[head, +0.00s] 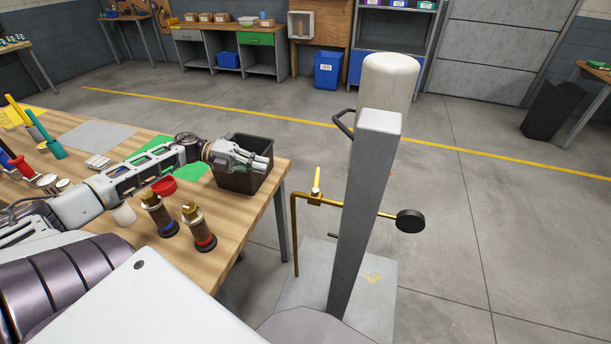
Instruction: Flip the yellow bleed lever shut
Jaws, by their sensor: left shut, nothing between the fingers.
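The yellow bleed lever (316,181) stands upright on a small yellow valve body (315,199). The valve sits on a brass pipe (296,235) that bends down toward the floor plate, right of the workbench. My left gripper (262,162) is shut and empty. It is over the black bin (245,182) at the bench's right end, left of the lever and apart from it. My right gripper is not in view.
A black round disc (409,221) is at the pipe's right end.

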